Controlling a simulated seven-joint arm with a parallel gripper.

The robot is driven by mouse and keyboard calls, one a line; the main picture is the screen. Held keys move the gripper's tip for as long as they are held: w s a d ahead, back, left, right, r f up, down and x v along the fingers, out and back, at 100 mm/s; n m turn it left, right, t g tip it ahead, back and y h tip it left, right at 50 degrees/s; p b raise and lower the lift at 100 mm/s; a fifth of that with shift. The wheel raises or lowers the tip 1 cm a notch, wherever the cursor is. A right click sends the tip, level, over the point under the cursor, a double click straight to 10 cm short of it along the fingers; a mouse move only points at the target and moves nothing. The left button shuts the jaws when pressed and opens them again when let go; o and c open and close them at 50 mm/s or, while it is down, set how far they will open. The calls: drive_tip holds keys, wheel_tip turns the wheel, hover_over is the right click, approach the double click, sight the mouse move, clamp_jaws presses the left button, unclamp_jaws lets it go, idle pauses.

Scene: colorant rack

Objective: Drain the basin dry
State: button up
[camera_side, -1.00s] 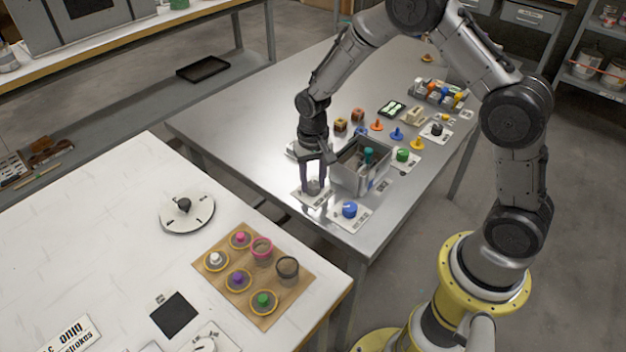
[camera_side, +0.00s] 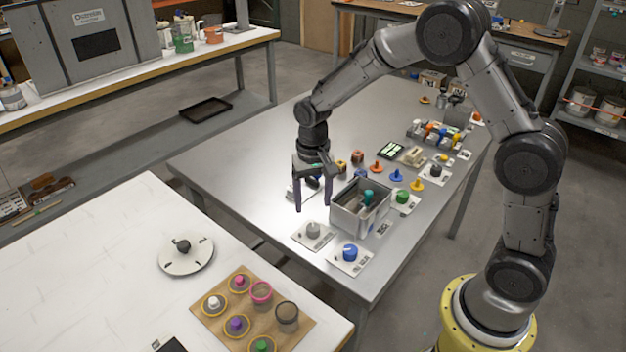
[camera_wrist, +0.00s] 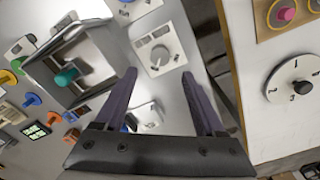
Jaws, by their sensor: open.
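The basin (camera_side: 343,221) is a grey metal box on the steel table, with a teal-topped thing (camera_side: 367,197) standing in it. It also shows in the wrist view (camera_wrist: 48,62). A grey knob (camera_side: 313,230) on a white plate sits in front of the basin, and it shows in the wrist view (camera_wrist: 160,55). A blue knob (camera_side: 350,252) on a plate is at the near corner, and a green knob (camera_side: 402,197) is right of the basin. My gripper (camera_side: 313,208) is open and empty, raised above the table left of the basin, apart from the grey knob.
Several coloured pegs and a rack of colorants (camera_side: 435,133) stand farther back on the steel table. A white table (camera_side: 100,265) at the left holds a dial (camera_side: 186,253) and a wooden board of pots (camera_side: 212,326). The steel table's left part is clear.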

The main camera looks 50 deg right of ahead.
wheel_tip(320, 180, up, 6)
drive_tip(key=shift+r, duration=0.15)
idle(0.3)
drive_tip(key=s+r+n+t, duration=0.1)
drive_tip(key=s+r+t, duration=0.1)
drive_tip(key=s+r, duration=0.4)
drive_tip(key=s+r+t, duration=0.2)
drive_tip(key=s+r, duration=0.3)
drive_tip(key=r, duration=0.4)
drive_tip(key=s+f+n, duration=0.2)
drive_tip(key=s, duration=0.5)
drive_tip(key=s+f+n+t, duration=0.1)
drive_tip(key=s+f+n, duration=0.1)
drive_tip(key=s, duration=0.5)
drive_tip(key=shift+n+t, duration=0.3)
drive_tip(key=shift+n, duration=0.4)
drive_tip(key=shift+s, duration=0.1)
